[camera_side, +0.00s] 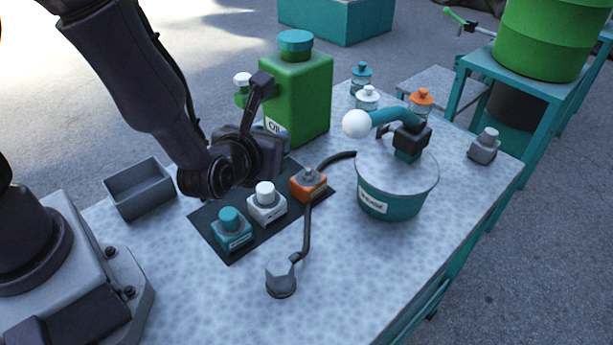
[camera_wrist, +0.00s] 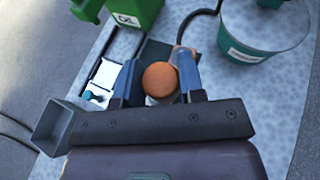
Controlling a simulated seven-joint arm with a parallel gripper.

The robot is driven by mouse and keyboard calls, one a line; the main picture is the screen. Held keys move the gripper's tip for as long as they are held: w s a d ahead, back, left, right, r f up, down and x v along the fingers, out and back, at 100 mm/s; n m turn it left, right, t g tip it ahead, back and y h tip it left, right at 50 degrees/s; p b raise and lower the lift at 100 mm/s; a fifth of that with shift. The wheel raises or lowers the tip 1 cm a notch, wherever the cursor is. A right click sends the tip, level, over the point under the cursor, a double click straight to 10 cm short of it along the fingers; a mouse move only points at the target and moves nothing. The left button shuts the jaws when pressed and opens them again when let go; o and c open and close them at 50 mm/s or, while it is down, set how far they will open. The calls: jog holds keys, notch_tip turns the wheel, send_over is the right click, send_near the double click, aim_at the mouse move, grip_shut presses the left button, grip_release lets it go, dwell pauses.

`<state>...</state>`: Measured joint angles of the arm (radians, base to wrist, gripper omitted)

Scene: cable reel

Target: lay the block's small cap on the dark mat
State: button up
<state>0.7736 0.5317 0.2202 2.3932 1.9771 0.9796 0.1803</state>
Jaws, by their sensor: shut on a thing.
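In the wrist view my gripper (camera_wrist: 159,80) is shut on a round orange cap (camera_wrist: 160,78), with a finger on either side of it. In the side view my gripper (camera_side: 272,148) is above the back left part of the dark mat (camera_side: 228,250), and the cap is hidden there. A white block (camera_side: 267,208) with a white cap and a teal block (camera_side: 232,235) with a teal cap stand along the mat.
A green oil can (camera_side: 308,95) stands just behind my gripper. A grey open bin (camera_side: 140,190) is on the left. A teal grease tub (camera_side: 388,206) is on the right. A dark cable (camera_side: 307,232) runs past the orange block to a grey piece (camera_side: 281,281) in front.

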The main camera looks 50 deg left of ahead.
jog(key=s+a+n+g+y, duration=0.1)
jog(key=a+n+y, duration=0.1)
jog(key=s+a+n+g+y, duration=0.1)
jog(key=s+n+g, duration=0.1)
jog(key=shift+s+a+f+y, duration=0.2)
jog(key=shift+a+y, duration=0.15)
jog(key=shift+y, duration=0.05)
jog(key=shift+w, duration=0.1)
send_over(309, 169)
jog(key=s, duration=0.2)
jog(key=f, duration=0.8)
jog(key=shift+w+a+f, duration=0.1)
jog(key=shift+w+f, duration=0.15)
jog(key=f, duration=0.1)
jog(key=w+f, duration=0.1)
jog(key=f, duration=0.1)
jog(key=shift+w+f, duration=0.15)
jog(key=shift+f, duration=0.4)
jog(key=shift+f, duration=0.1)
